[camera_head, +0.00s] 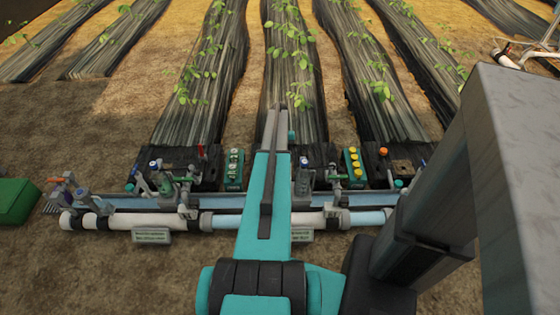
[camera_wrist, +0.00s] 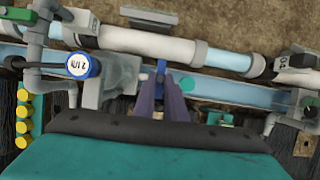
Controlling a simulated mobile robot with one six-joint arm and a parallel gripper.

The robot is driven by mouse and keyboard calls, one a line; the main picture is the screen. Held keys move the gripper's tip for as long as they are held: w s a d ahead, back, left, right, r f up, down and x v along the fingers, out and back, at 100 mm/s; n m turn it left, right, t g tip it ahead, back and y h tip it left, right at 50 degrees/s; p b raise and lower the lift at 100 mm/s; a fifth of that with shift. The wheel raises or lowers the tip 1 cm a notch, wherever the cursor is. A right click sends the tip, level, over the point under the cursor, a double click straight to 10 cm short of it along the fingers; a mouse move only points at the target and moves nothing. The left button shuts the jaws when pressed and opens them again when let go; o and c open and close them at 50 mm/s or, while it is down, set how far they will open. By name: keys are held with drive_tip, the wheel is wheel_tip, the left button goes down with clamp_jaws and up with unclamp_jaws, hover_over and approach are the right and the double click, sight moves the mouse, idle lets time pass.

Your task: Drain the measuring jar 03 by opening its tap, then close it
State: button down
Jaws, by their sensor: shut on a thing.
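In the wrist view, my gripper (camera_wrist: 168,84) has its two dark fingers close together, closed on a small blue piece (camera_wrist: 160,68) that looks like a tap handle. The fingertips partly hide it, so its turn angle is unclear. A translucent grey vessel (camera_wrist: 122,74), perhaps the measuring jar, stands just left of the fingers; no 03 mark is readable and its liquid level cannot be told. In the camera_head view my arm covers the gripper and the tap; a grey upright body with a blue cap (camera_head: 303,164) shows just right of the arm.
A blue-capped knob (camera_wrist: 82,66) is left of my fingers. White and light-blue pipes (camera_head: 110,222) run across the skid. A yellow-button panel (camera_head: 354,167) stands right of my arm, a teal panel (camera_head: 234,170) left. A green box (camera_head: 16,200) is at far left. Plant rows lie behind.

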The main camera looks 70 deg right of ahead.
drive_tip(key=shift+m, duration=0.3)
drive_tip(key=c, duration=1.8)
unclamp_jaws()
drive_tip(key=shift+d+r, duration=0.1)
drive_tip(key=v, duration=1.3)
drive_tip(key=shift+r+p, duration=0.3)
drive_tip(key=shift+p, duration=0.15)
drive_tip(key=shift+s+d, duration=0.1)
